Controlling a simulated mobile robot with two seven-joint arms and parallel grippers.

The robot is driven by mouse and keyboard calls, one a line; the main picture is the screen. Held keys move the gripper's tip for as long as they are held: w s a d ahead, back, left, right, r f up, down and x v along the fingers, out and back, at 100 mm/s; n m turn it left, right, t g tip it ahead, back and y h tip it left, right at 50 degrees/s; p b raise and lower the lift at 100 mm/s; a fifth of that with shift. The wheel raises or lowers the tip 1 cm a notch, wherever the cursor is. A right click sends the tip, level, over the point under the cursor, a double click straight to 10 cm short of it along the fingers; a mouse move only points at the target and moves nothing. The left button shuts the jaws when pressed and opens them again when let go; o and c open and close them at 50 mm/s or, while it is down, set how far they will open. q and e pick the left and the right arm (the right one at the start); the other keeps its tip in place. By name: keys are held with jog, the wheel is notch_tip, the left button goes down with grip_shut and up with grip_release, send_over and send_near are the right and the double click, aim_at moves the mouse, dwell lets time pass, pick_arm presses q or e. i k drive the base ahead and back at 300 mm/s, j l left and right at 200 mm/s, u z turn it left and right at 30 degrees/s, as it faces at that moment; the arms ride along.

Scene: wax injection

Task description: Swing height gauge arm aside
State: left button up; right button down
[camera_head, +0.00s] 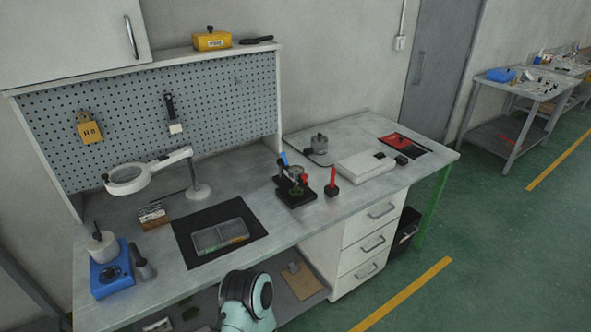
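A small bench device (295,191) with a black base, a blue upright part and red parts stands on the workbench right of centre. It looks like the height gauge, but it is too small to make out its arm clearly or how that arm is turned. A green patch shows on its base. A red-topped piece on a dark foot (332,184) stands just right of it. Neither of my grippers shows in this view. Only a pale teal and black link of my own arm shows at the bottom edge, well short of the device.
The workbench (262,205) also holds a magnifier lamp (128,179), a black mat (187,252) with a divided grey tray (205,243), a blue unit (112,285) and a white box (366,165). A pegboard (215,105) stands behind. Drawers are below.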

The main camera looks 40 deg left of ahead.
aim_at(300, 177)
jog(key=u, duration=0.5)
jog(key=i+u, duration=0.1)
jog(key=u, duration=0.4)
jog(key=l+u, duration=0.1)
jog(key=u, duration=0.9)
jog(key=i+l+u, duration=0.1)
jog(key=l+u, duration=0.9)
jog(key=i+j, duration=0.05)
